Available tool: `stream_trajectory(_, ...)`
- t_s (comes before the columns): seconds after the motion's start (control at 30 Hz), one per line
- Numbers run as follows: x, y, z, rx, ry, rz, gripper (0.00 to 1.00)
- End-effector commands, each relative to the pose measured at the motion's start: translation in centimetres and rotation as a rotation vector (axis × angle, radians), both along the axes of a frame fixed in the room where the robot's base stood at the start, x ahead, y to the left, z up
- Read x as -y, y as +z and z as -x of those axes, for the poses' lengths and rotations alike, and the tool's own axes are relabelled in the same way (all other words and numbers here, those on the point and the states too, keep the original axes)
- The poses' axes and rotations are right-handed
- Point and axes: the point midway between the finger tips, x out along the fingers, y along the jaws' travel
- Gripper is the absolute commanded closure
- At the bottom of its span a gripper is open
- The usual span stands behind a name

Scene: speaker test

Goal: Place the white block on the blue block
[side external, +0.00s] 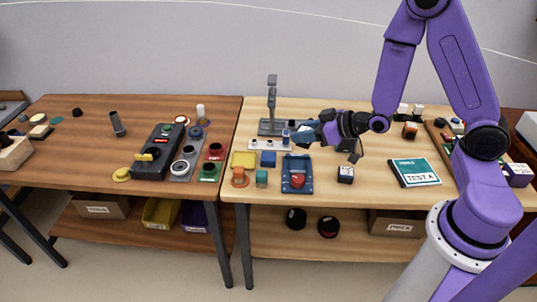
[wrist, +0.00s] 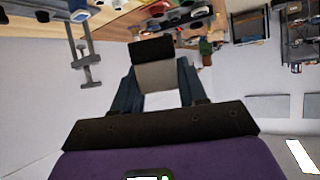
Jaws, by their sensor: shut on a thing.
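My gripper (side external: 303,134) reaches left over the right-hand table, tilted almost sideways, near the grey stand. In the wrist view its dark fingers (wrist: 157,82) are shut on a pale block (wrist: 157,75) with a dark face (wrist: 152,49). It looks whitish-grey in shade, and I cannot tell for sure that it is the white block. In the side view the fingers mostly hide it. A small blue block (side external: 268,159) sits on the table, below and left of my gripper. It stands apart from the held block.
A blue tray (side external: 297,186) with a red piece, a yellow block (side external: 243,159) and a teal block (side external: 262,179) surround the blue block. The grey stand (side external: 272,95) rises behind.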

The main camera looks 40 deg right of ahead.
Motion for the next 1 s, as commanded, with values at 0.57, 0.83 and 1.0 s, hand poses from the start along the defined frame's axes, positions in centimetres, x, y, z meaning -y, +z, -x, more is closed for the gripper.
stream_trajectory(0.57,-0.2,-1.4,-3.2,0.001,0.007,0.002,0.88)
stream_trajectory(0.83,-0.4,-1.8,-4.2,0.001,0.006,0.001,0.88)
stream_trajectory(1.0,-0.5,-2.7,-6.1,0.002,0.006,-0.001,0.88)
